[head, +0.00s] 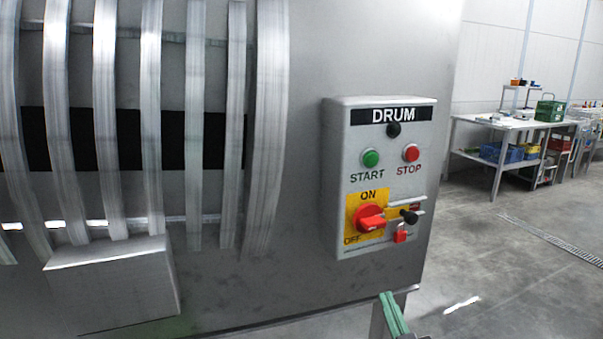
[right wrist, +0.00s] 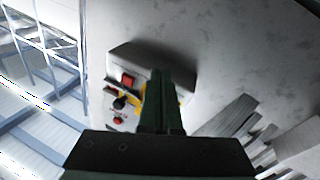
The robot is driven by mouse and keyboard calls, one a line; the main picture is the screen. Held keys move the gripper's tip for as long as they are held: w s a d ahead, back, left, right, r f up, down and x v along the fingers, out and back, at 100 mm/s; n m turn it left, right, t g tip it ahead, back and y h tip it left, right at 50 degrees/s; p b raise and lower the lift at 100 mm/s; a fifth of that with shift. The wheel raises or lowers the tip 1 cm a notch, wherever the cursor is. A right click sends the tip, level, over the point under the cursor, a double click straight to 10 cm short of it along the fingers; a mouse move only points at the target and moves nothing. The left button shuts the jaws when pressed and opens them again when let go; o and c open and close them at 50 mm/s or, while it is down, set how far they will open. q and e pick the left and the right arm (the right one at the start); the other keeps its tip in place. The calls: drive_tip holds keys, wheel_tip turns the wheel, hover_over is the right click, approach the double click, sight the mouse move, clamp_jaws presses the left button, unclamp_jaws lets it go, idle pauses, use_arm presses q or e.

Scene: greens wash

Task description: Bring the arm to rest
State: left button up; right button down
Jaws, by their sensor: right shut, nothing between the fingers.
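My right gripper (head: 387,298) shows at the bottom of the head view as two green fingers held together, with nothing between them. It is below the control box and apart from it in the picture. In the right wrist view the shut green fingers (right wrist: 160,95) stand in front of the control box and hide part of it. My left gripper is not in view.
The grey DRUM control box (head: 338,150) on the steel machine wall (head: 270,180) carries a green START button (head: 371,158), a red STOP button (head: 411,153), a red rotary switch (head: 370,218) and a red padlock (head: 400,236). Open floor (head: 500,250) lies right.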

use_arm(q)
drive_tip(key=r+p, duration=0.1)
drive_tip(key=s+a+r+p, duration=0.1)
drive_tip(key=p, duration=0.1)
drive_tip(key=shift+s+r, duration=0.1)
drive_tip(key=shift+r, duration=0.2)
use_arm(e)
drive_tip(key=s+f+m+g+y, duration=0.1)
drive_tip(key=s+f+g, duration=0.9)
drive_tip(key=s+f, duration=1.5)
wheel_tip(320, 180, down, 4)
drive_tip(key=shift+r+g, duration=0.1)
drive_tip(key=shift+g, duration=0.2)
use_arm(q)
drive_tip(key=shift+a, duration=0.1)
use_arm(e)
drive_tip(key=shift+a, duration=0.1)
